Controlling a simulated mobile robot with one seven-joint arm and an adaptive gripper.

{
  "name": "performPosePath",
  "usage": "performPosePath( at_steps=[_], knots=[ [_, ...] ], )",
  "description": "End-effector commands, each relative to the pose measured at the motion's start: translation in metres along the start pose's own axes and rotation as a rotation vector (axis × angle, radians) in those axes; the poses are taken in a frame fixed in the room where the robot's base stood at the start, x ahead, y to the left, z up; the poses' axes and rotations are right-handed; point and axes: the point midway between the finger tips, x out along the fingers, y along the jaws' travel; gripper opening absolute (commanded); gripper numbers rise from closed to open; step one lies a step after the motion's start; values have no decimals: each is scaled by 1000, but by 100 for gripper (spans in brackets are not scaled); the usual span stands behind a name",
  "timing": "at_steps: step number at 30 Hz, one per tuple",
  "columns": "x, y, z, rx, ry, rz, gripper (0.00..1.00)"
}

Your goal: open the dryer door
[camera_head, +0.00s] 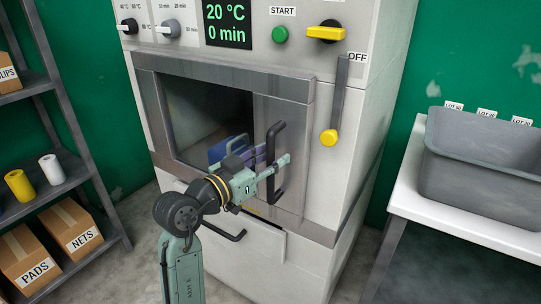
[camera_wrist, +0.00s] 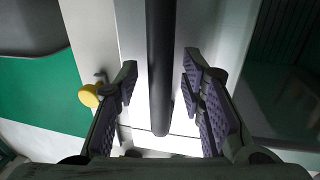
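The dryer door (camera_head: 292,110) is a grey metal frame around a dark window and looks closed. Its black vertical bar handle (camera_head: 279,190) is on the door's right side. My gripper (camera_head: 277,165) is at the handle, about halfway along it. In the wrist view the handle (camera_wrist: 160,60) runs down between the two purple-padded fingers of my gripper (camera_wrist: 161,72). The fingers are apart, with a gap visible on each side of the bar. The lower end of the handle shows between them. My gripper hides part of the handle and window in the head view.
A yellow-knobbed lever (camera_head: 329,137) hangs right of the door. A green START button (camera_head: 280,35) and yellow switch (camera_head: 326,33) are above. A lower drawer handle (camera_head: 222,231) sits below. A table with a grey tub (camera_head: 470,170) stands right; shelves (camera_head: 48,190) stand left.

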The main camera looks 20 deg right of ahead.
Motion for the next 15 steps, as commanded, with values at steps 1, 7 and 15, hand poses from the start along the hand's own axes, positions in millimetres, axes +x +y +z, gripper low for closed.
performPosePath(
  at_steps=[1, 7, 15],
  knots=[
    [0, 0, 0, 0, 0, 0, 36],
    [0, 0, 0, 0, 0, 0, 30],
    [0, 0, 0, 0, 0, -1, 12]
  ],
)
